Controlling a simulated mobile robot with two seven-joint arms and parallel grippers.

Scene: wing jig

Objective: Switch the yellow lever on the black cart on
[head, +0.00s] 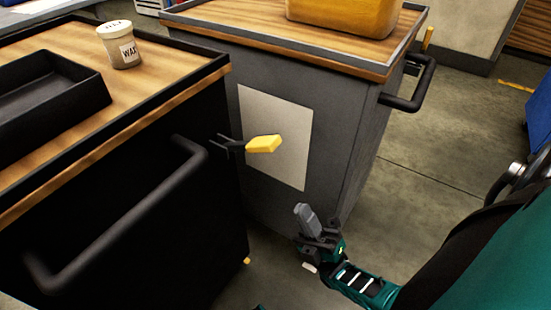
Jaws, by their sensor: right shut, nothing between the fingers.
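The black cart (130,195) fills the left side of the head view. A yellow lever (264,144) on a dark bracket sticks out to the right from the cart's right side, near the end of its handle. My right gripper (303,211) is below and to the right of the lever, apart from it. Its fingers are together and point upward, with nothing between them. My left gripper is not in view.
A tub marked WAX (120,46) and a black tray (45,95) rest on the black cart. A dark handle bar (130,215) juts from its front. A grey cart (350,110) with a yellow container (345,15) stands behind.

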